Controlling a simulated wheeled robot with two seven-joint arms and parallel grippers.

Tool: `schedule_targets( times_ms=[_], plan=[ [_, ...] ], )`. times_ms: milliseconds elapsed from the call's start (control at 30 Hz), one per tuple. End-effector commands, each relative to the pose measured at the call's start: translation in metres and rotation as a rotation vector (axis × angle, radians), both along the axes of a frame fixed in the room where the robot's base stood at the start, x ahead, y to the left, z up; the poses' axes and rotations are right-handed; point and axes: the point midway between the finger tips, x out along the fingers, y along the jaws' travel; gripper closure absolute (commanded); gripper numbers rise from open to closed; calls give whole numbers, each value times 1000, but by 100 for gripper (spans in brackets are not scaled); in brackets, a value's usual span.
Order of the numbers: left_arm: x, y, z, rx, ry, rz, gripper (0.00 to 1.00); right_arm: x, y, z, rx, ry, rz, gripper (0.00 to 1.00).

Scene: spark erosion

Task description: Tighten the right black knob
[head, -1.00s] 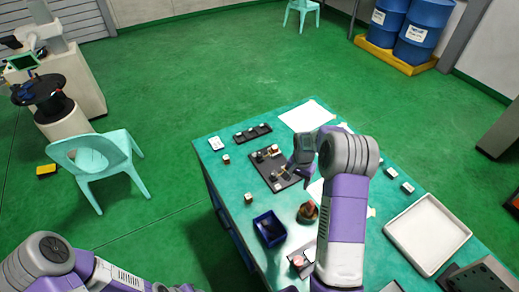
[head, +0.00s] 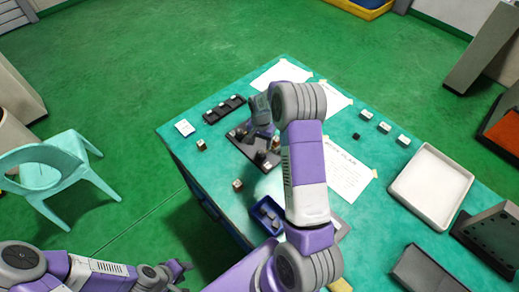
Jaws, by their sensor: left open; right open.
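A dark plate (head: 240,150) lies on the green table, left of my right arm. Several small dark knob-like parts (head: 260,158) stand on it. They are small, and I cannot tell for certain which is the right black knob. My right gripper (head: 265,131) is over the plate's far right part, close to these parts. It is open, its fingertips are partly hidden, and I cannot tell whether it touches a knob. My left gripper (head: 179,269) is open and empty at the bottom left, off the table and well away from the plate.
A dark slotted tray (head: 224,109) lies behind the plate. A blue bin (head: 264,219) stands near the front, partly behind my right arm. Small blocks (head: 238,185) lie near the left edge. A white tray (head: 430,187) is at right. A turquoise chair (head: 42,170) stands at left.

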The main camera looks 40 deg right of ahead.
Motion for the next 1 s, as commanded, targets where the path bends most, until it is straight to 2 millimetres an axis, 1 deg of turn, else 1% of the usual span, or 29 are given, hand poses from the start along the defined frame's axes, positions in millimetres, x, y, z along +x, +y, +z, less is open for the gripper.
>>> schedule_targets(
  times_ms=[33, 100, 300, 433, 667, 767, 1000],
  plan=[
    [0, 0, 0, 0, 0, 0, 57, -1, 0, -10, 1, 3, -1, 39],
    [0, 0, 0, 0, 0, 0, 57, -1, -1, -21, 0, 4, -1, 39],
    [0, 0, 0, 0, 0, 0, 57, -1, -1, -46, 0, 2, 0, 39],
    [0, 0, 0, 0, 0, 0, 57, 0, 0, -53, -1, 1, 1, 39],
    [0, 0, 0, 0, 0, 0, 57, 0, 0, -53, -1, -1, 0, 39],
    [0, 0, 0, 0, 0, 0, 57, 0, 0, -53, -1, -1, 0, 51],
    [0, 0, 0, 0, 0, 0, 57, 0, 0, -53, 0, 0, 0, 88]
  ],
)
